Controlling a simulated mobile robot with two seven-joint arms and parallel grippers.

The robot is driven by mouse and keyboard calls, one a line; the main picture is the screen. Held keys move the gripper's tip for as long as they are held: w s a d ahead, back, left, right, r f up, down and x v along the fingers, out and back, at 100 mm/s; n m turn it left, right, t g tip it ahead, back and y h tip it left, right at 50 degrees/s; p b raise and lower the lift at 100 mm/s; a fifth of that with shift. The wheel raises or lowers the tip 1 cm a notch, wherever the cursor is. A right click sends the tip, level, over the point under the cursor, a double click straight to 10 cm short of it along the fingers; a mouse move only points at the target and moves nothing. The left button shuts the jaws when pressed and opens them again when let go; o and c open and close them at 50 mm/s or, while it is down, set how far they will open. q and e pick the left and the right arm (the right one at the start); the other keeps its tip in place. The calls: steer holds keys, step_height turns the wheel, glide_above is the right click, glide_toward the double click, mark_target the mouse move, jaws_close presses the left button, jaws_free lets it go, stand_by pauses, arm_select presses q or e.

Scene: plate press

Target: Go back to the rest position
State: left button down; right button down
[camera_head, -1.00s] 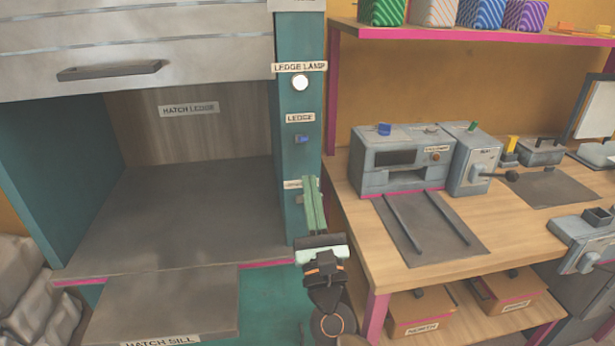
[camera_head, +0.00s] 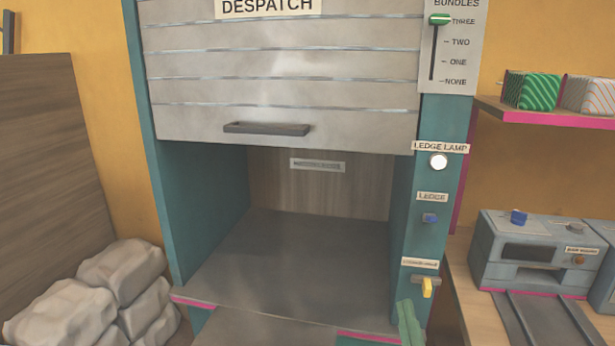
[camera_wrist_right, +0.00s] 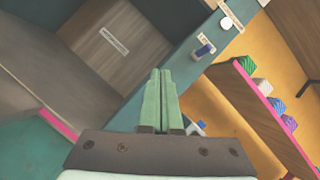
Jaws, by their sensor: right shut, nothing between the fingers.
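My right gripper (camera_head: 409,325) shows at the bottom edge of the head view, just below the yellow switch (camera_head: 427,287) on the teal post. Only its green fingertips are visible there. In the right wrist view its two green fingers (camera_wrist_right: 162,75) lie together, shut and empty, pointing toward the teal post (camera_wrist_right: 190,50). Whether they touch the post cannot be told. My left gripper is in neither view.
The despatch hatch (camera_head: 280,90) is raised above an empty hatch ledge (camera_head: 290,260). The post carries a lit ledge lamp (camera_head: 438,161) and a blue ledge switch (camera_head: 430,218). Grey sacks (camera_head: 70,315) lie at left. A workbench with a grey machine (camera_head: 535,255) stands at right.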

steer(key=s+f+n+g+y+p, duration=0.1)
steer(key=s+f+n+g, duration=0.3)
steer(key=f+n, duration=0.5)
steer(key=s+f+n+g+p, duration=0.2)
steer(key=s+f+n+g, duration=0.3)
steer(key=s+f+n, duration=0.4)
steer(key=s+a+f+n+g+y+p, duration=0.1)
steer(key=s+f+n+g, duration=0.3)
steer(key=f+n, duration=0.6)
steer(key=shift+s+f+n+g+y, duration=0.35)
steer(key=shift+s+n, duration=0.45)
steer(key=shift+s, duration=0.4)
steer(key=shift+w+a, duration=0.1)
steer(key=shift+a, duration=0.05)
